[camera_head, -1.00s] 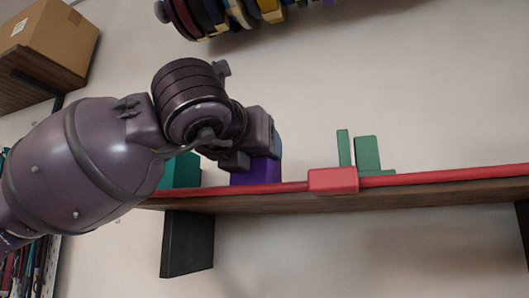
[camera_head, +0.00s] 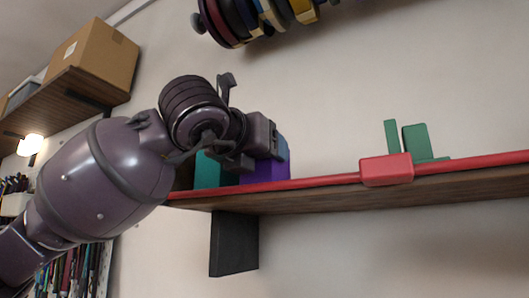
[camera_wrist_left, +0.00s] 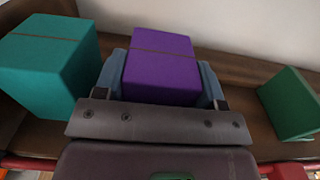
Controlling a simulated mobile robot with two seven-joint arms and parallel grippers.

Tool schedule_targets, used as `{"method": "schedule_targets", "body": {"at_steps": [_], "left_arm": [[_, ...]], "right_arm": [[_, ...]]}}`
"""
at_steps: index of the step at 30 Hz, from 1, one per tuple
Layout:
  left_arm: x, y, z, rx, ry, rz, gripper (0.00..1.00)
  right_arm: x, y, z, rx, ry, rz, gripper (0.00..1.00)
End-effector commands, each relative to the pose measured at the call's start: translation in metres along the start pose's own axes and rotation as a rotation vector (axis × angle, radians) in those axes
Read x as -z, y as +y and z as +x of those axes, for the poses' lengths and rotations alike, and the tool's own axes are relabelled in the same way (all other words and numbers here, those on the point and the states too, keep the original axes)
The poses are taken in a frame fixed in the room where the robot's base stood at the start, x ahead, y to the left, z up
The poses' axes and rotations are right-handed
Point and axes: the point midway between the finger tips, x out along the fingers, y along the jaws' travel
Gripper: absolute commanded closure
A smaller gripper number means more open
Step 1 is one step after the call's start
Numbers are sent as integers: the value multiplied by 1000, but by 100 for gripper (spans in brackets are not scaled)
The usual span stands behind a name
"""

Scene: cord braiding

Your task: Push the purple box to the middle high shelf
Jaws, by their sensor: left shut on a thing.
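The purple box (camera_wrist_left: 160,62) sits between the two blue-grey fingers of my left gripper (camera_wrist_left: 163,78) in the left wrist view. The fingers lie along its two sides, shut on it. In the head view the purple box (camera_head: 268,171) is partly hidden behind my left gripper (camera_head: 266,150). The box is on the wooden shelf (camera_head: 330,196), which has a red rail along its front edge. My right gripper is not in view.
A teal box (camera_wrist_left: 48,62) stands left of the purple box. A green bookend-like piece (camera_head: 418,142) stands further right on the shelf. A red block (camera_head: 386,169) is on the rail. A cardboard box (camera_head: 93,56) rests on another shelf at upper left. The shelf between purple and green is clear.

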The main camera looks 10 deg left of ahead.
Motion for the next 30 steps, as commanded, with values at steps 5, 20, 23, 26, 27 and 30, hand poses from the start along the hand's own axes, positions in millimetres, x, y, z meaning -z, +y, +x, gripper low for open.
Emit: {"method": "schedule_targets", "body": {"at_steps": [5, 20, 23, 26, 27, 30], "left_arm": [[0, 0, 0, -1, 0, 0, 35], [0, 0, -2, 0, 0, 0, 7], [0, 0, -9, 1, -1, 1, 7], [0, 0, -22, 1, -2, 2, 7], [1, 0, -29, 1, -3, 2, 7], [0, 0, -48, 0, -3, 1, 7]], "right_arm": [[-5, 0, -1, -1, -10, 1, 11], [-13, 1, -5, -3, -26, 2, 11], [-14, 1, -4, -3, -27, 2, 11], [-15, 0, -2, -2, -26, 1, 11], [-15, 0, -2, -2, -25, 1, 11], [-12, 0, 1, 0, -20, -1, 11]]}}
